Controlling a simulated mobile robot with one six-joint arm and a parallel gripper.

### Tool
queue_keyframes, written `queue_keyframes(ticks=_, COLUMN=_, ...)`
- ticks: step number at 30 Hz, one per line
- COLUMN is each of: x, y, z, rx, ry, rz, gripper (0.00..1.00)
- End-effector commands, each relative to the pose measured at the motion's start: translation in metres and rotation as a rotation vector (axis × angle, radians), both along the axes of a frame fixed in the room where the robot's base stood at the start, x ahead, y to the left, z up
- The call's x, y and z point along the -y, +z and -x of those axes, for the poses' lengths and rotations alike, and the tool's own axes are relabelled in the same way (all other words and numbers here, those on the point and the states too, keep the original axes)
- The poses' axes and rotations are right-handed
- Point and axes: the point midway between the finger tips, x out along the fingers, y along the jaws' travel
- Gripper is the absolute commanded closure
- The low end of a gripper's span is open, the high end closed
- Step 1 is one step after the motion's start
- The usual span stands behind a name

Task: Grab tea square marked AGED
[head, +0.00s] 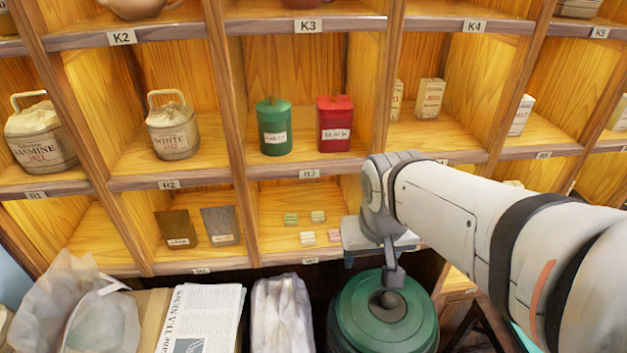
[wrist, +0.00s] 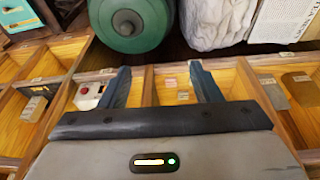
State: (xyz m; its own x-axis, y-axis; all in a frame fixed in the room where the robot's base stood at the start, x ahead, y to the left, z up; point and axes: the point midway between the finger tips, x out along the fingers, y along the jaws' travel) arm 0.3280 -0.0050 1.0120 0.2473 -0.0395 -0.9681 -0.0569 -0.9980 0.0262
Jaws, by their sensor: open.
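In the head view, small wrapped squares sit in the lower middle compartment: a green square (head: 291,218), a beige square (head: 318,216), a whitish square (head: 307,239) and a pink square (head: 334,235). Their labels are too small to read, so I cannot tell which is marked AGED. In the wrist view, a pink square (wrist: 170,82) and a greenish square (wrist: 183,96) show between my fingers. My gripper (wrist: 159,69) is open and empty, pointing toward this compartment. In the head view, my arm hides part of the compartment's right side.
A dark brown packet (head: 178,229) and a grey packet (head: 221,226) stand in the compartment to the left. A green tin (head: 274,127) and a red tin (head: 335,124) stand on the shelf above. A large green lidded container (head: 350,310) stands below. Wooden dividers bound each compartment.

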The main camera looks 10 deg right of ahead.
Motion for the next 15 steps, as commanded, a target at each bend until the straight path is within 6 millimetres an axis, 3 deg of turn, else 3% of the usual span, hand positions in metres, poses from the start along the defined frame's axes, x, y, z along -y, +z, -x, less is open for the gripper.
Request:
queue_keyframes(ticks=1, x=0.001, y=-0.024, z=-0.014, rx=0.011, ry=-0.021, rz=0.012, gripper=0.42)
queue_keyframes(ticks=3, x=0.002, y=-0.041, z=-0.037, rx=0.040, ry=-0.063, rz=0.028, gripper=0.42)
queue_keyframes(ticks=15, x=-0.009, y=-0.127, z=-0.173, rx=0.248, ry=-0.277, rz=0.062, gripper=0.42)
